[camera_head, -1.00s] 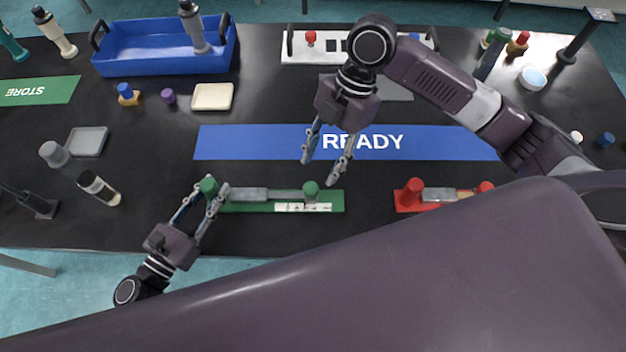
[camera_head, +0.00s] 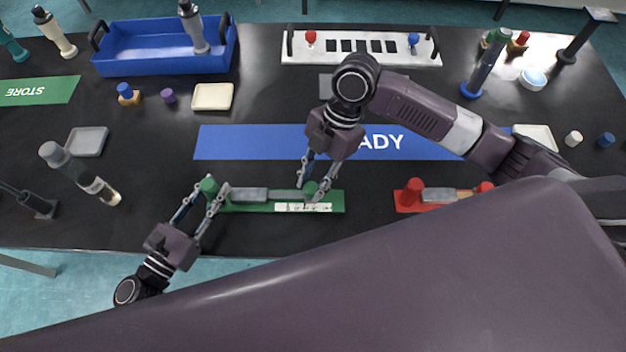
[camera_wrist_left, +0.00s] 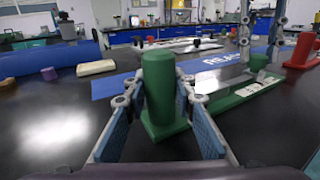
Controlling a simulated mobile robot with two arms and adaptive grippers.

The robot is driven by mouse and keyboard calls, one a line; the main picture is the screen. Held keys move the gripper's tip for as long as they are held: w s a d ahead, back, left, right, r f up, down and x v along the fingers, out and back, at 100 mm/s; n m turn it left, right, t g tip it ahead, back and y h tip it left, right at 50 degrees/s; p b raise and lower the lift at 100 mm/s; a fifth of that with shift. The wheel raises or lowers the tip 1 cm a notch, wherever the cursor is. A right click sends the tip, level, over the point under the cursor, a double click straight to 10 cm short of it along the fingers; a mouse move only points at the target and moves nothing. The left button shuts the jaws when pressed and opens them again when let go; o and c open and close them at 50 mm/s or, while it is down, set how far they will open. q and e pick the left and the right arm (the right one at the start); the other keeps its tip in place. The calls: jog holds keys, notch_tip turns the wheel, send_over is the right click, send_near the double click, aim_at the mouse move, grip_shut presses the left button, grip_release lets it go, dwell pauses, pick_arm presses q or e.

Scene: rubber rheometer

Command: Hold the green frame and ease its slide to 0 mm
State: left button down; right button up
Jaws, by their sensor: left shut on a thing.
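The green frame (camera_head: 338,200) lies on the black table near its front edge, with a pale marked strip (camera_head: 290,208) on its base. My left gripper (camera_head: 212,191) is shut on the green post (camera_wrist_left: 158,80) at the frame's left end. The grey slide (camera_head: 285,194) runs along the frame to a green knob (camera_head: 310,187) at the right. My right gripper (camera_head: 309,186) has its fingers down on either side of this knob; whether they press on it I cannot tell. The slide's reading is too small to make out.
A red frame (camera_head: 404,197) lies to the right, apart from the green one. The blue READY strip (camera_head: 240,142) is behind. A blue tray (camera_head: 150,65) stands at the back left, and bottles (camera_head: 97,188) are left of my left gripper.

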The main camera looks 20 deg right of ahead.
grip_shut()
jog(key=shift+w+a, duration=0.25)
jog(key=shift+a, duration=0.45)
jog(key=shift+w+a, duration=0.2)
jog(key=shift+a, duration=0.5)
jog(key=shift+w+a, duration=0.25)
jog(key=shift+a, duration=0.45)
pick_arm(q)
jog(key=shift+s+d, duration=0.1)
pick_arm(e)
jog(key=o, duration=0.7)
grip_release()
jog(key=shift+o, duration=0.2)
jog(key=shift+d, duration=0.1)
jog(key=shift+w+d+r, duration=0.1)
jog(key=shift+d+r, duration=0.1)
jog(key=shift+r, duration=0.25)
jog(key=v, duration=1.1)
